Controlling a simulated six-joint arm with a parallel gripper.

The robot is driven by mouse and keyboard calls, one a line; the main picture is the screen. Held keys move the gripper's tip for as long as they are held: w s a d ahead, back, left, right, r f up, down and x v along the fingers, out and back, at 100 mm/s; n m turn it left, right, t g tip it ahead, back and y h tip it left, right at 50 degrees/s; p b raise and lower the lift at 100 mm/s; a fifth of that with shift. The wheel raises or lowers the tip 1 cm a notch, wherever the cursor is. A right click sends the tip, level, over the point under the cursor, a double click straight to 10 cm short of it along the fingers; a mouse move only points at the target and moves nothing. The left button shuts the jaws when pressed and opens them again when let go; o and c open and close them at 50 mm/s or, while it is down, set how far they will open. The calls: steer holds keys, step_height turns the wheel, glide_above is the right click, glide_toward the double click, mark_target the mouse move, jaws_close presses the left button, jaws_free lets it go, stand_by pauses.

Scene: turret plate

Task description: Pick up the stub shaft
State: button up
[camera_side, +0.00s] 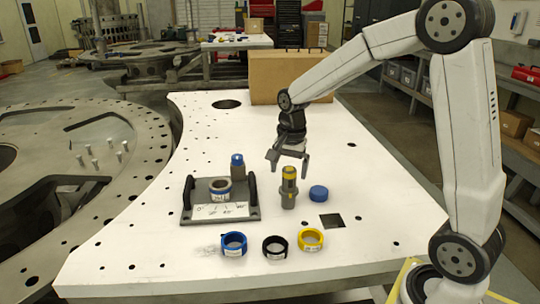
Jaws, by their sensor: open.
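A grey stepped piece with a yellow band and yellow top (289,187) stands upright on the white plate (385,190); it looks like the stub shaft. A shorter grey cylinder with a blue top (237,166) stands upright to its left, at the back of the tray. My gripper (288,165) points down with its two fingers apart and nothing between them. In the picture it is just above the yellow-banded piece. I cannot tell how far it is from that piece in depth.
A grey tray with black handles (187,213) holds a ring (219,187) and a marked white label. A blue disc (319,193) lies right of the yellow-banded piece. Blue (234,244), black (275,248) and yellow (310,239) rings lie in front. A cardboard box (290,72) stands behind.

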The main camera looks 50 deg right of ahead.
mark_target(289, 168)
steer(key=d+m, duration=0.1)
steer(key=w+d+r+m, duration=0.2)
steer(key=shift+d+m+g, duration=0.15)
steer(key=shift+m+g, duration=0.15)
steer(key=shift+m, duration=0.1)
steer(key=shift+s+f, duration=0.1)
steer(key=shift+f, duration=1.2)
steer(key=shift+f, duration=0.1)
steer(key=shift+f, duration=2.5)
steer(key=shift+r, duration=0.1)
jaws_close()
